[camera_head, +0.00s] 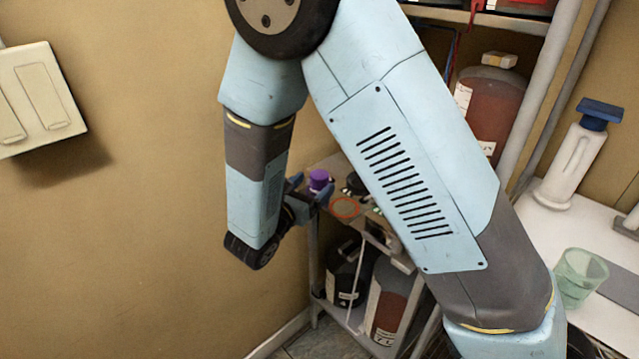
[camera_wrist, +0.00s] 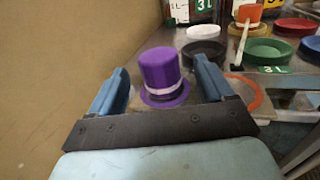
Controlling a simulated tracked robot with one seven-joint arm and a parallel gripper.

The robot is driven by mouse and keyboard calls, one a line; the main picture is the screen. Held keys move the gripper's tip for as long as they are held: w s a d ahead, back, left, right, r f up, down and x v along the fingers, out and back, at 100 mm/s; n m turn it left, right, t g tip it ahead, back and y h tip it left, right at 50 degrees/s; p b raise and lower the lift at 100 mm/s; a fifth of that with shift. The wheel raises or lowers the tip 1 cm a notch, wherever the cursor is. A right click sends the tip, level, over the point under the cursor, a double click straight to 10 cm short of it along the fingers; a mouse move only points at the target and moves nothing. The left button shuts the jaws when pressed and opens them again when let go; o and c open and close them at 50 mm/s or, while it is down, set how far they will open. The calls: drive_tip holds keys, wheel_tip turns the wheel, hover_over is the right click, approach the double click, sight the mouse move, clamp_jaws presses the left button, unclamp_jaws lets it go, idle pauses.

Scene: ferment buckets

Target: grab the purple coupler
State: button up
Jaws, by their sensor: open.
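The purple coupler (camera_wrist: 160,75) stands upright on a grey metal shelf top. It has a round top, a pale band near its base and a wider purple flange. It also shows in the head view (camera_head: 319,180), near the shelf's left end. My gripper (camera_wrist: 168,82) is open in the wrist view, with one blue finger on each side of the coupler. The coupler appears between the fingers, and I cannot tell whether either finger touches it. In the head view my gripper (camera_head: 310,193) reaches in from the left at the coupler.
A red-orange ring (camera_wrist: 252,95) lies right of the coupler. A tan wall (camera_wrist: 60,60) stands close on the left. Brown jugs (camera_head: 388,305) sit on the lower shelf.

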sight(314, 182)
drive_tip(key=x, duration=0.4)
drive_tip(key=shift+r, duration=0.15)
drive_tip(key=shift+c, duration=0.5)
drive_tip(key=c, duration=1)
